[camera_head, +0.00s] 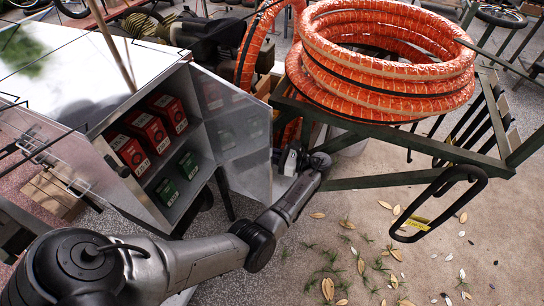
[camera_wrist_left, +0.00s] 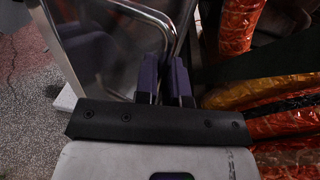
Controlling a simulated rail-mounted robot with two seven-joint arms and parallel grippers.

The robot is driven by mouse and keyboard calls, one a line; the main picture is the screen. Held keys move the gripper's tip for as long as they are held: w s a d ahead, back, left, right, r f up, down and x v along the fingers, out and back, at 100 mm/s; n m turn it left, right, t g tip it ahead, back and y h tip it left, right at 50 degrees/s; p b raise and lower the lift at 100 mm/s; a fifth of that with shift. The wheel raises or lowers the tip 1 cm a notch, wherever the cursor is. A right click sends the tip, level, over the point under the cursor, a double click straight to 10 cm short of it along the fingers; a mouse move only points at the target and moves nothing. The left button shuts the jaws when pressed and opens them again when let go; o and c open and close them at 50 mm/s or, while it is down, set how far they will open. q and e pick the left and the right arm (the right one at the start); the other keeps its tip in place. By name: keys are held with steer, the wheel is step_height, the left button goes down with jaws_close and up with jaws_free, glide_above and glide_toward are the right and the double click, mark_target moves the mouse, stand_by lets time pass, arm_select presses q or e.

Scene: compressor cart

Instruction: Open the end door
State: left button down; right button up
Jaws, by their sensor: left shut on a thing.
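The end door (camera_head: 238,140) is a grey metal panel at the end of the cart's cabinet (camera_head: 125,185). It stands swung out, and the shelves inside show. My left arm reaches in from the lower left, and my left gripper (camera_head: 289,161) is at the door's outer edge, partly hidden by the wrist. In the left wrist view my gripper's dark fingers (camera_wrist_left: 165,82) are closed around a thin metal part of the door (camera_wrist_left: 95,55). My right gripper is not in view.
Red boxes (camera_head: 149,131) stand on the upper shelf and green boxes (camera_head: 188,165) on the lower one. A coiled orange hose (camera_head: 385,75) lies on a dark metal frame (camera_head: 400,173) close right of the door. Open ground with leaves (camera_head: 330,230) lies in front.

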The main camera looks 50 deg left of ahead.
arm_select(q)
steer(key=c, duration=1.2)
jaws_free()
steer(key=shift+s+a, duration=0.15)
steer(key=shift+c, duration=0.2)
steer(key=b+v, duration=0.4)
steer(key=v, duration=1)
steer(key=shift+c, duration=0.5)
